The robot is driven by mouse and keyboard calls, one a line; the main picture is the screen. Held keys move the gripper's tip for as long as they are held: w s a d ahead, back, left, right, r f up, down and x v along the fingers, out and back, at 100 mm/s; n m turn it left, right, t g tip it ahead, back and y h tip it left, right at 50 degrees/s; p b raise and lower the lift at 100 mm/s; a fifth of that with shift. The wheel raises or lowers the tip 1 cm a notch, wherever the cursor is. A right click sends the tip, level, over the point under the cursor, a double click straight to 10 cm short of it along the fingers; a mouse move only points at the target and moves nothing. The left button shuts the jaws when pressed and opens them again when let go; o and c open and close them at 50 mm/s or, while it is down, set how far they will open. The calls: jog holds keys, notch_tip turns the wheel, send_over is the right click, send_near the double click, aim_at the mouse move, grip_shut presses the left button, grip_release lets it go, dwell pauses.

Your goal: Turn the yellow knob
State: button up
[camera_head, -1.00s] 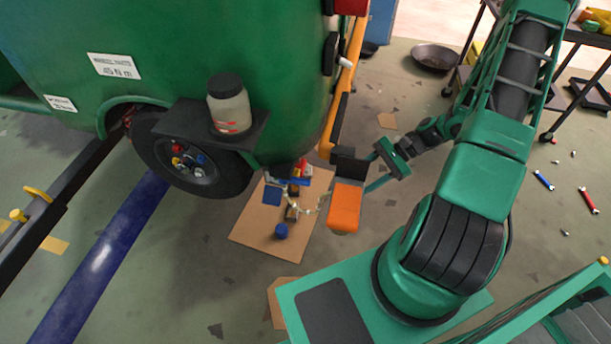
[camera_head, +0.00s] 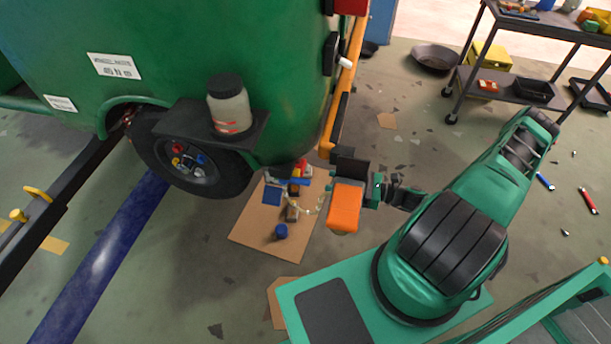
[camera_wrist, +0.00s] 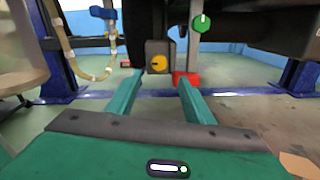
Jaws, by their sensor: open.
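The yellow knob (camera_wrist: 158,64) is a small round dial on the front of a dark grey box (camera_wrist: 153,48) in the wrist view. It sits straight ahead, between and just beyond the tips of my two green fingers. My gripper (camera_wrist: 157,84) is open with nothing between its fingers, and the knob looks apart from them. In the head view my gripper (camera_head: 374,190) is low beside the orange block (camera_head: 345,207), which partly hides it. I cannot make out the yellow knob in the head view.
A green knob (camera_wrist: 202,23) on a pipe with a red base (camera_wrist: 186,79) stands right of the yellow knob. A hose (camera_wrist: 64,45) hangs at left. The green rickshaw body (camera_head: 220,50) fills the upper left. A tool cart (camera_head: 520,85) stands at upper right.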

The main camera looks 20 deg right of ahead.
jog(key=x, duration=1)
jog(key=shift+a, duration=0.25)
jog(key=shift+w, duration=0.1)
